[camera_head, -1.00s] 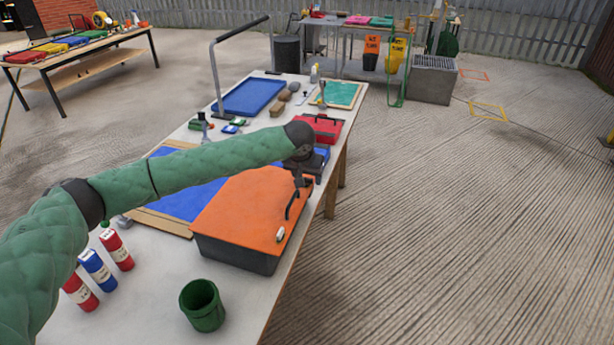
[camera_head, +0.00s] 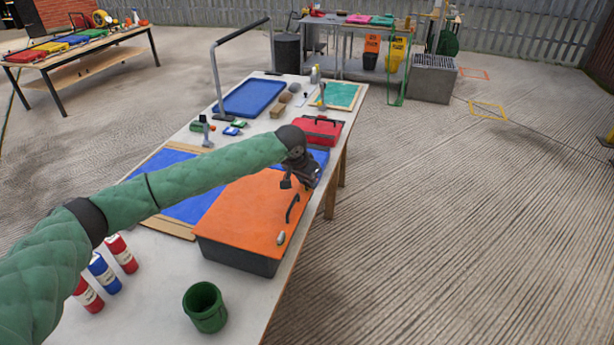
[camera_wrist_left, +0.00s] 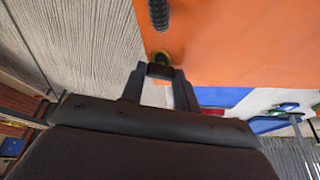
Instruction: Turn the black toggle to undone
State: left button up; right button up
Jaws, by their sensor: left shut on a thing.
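An orange lid (camera_head: 240,212) covers a dark grey box (camera_head: 235,258) on the long table. A black handle (camera_head: 292,208) lies on the lid's right side; its ribbed grip also shows in the wrist view (camera_wrist_left: 158,14). A pale toggle (camera_head: 281,239) sits near the handle's near end. My left gripper (camera_head: 298,183) is at the lid's far right corner. In the wrist view its fingers (camera_wrist_left: 160,84) are shut on a small dark piece, the black toggle (camera_wrist_left: 160,71), beside a yellow part at the lid. The toggle's exact angle is hard to tell. My right gripper is out of view.
A red case (camera_head: 322,130) stands just beyond the box. A green cup (camera_head: 205,307) and several red and blue bottles (camera_head: 103,272) stand at the near end. A blue mat (camera_head: 180,205) lies left of the box. Open floor lies to the right.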

pick_arm(q)
jog(key=m+p, duration=0.1)
jog(key=m, duration=0.1)
jog(key=m+g+h+p, duration=0.1)
jog(key=m, duration=0.2)
jog(key=shift+w+a+r+m+g+h, duration=0.1)
jog(key=shift+w+m+g+h, duration=0.05)
jog(key=shift+m+g+h, duration=0.15)
jog(key=shift+w+m+g, duration=0.1)
jog(key=shift+m+g, duration=0.2)
jog(key=shift+m, duration=0.5)
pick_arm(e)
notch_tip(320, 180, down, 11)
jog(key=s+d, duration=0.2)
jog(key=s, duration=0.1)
pick_arm(q)
jog(key=shift+m+g, duration=0.4)
jog(key=shift+m, duration=0.6)
jog(key=m+g, duration=0.1)
jog(key=m, duration=0.2)
jog(key=shift+w+b, duration=0.15)
jog(key=shift+b, duration=0.2)
jog(key=shift+m+g+b, duration=0.3)
jog(key=shift+m+g, duration=0.1)
jog(key=shift+m, duration=0.6)
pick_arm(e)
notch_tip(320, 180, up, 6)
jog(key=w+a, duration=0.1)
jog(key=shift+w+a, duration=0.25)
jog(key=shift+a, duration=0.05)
